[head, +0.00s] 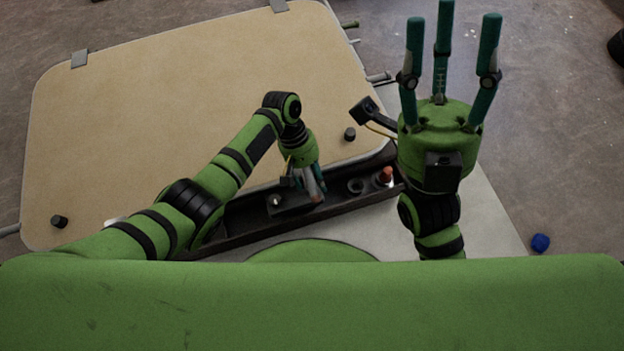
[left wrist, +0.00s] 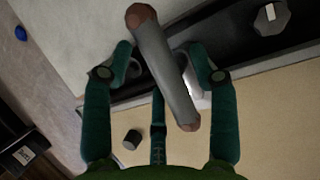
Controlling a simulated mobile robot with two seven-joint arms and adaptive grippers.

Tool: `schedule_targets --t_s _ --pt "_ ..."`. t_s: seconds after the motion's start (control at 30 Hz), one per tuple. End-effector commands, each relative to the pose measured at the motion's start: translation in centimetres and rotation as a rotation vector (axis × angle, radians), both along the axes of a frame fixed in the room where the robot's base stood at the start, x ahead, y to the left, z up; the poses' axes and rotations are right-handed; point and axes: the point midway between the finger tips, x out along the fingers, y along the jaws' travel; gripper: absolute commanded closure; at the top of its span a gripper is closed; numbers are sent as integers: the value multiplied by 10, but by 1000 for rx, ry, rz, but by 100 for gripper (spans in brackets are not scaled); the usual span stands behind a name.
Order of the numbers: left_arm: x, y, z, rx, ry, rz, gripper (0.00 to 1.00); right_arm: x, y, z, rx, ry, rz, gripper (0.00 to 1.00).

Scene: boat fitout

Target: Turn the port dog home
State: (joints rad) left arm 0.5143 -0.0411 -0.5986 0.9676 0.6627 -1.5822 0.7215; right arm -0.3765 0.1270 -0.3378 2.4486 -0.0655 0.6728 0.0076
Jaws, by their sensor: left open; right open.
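A broad tan hatch panel (head: 190,110) with rounded corners fills the left of the head view. One black knob (head: 59,221) stands at its lower left corner and another black knob (head: 350,134) near its right end; I cannot tell which is the port dog. A black knob (left wrist: 132,139) also shows in the left wrist view. My left gripper (head: 316,187) is open, pointing down over the dark tray. A grey cylinder with brown ends (left wrist: 165,70) lies between its fingers; contact is unclear. My right gripper (head: 450,45) is open and empty, its fingers pointing up the picture.
The long dark tray (head: 240,240) runs along the panel's near edge. It holds a ring (head: 355,186), an orange-topped item (head: 385,176) and a grey faceted piece (head: 276,201). A blue lump (head: 540,242) lies on the floor at right. The floor right of the panel is mostly clear.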

Motion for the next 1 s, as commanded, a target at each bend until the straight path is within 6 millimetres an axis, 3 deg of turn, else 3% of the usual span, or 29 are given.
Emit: schedule_targets --t_s 0.37,0.5,0.53,1.0 --pt "-3 -2 -7 1 0 0 41 -3 -4 -1 18 -31 -2 51" --pt "-3 -2 -7 1 0 0 97 -3 -4 -1 18 -30 -2 51" --pt "-3 -2 -7 1 0 0 99 -3 -4 -1 18 -30 -2 51" --pt "-3 -2 -7 3 1 57 99 9 12 6 -55 95 3 51"
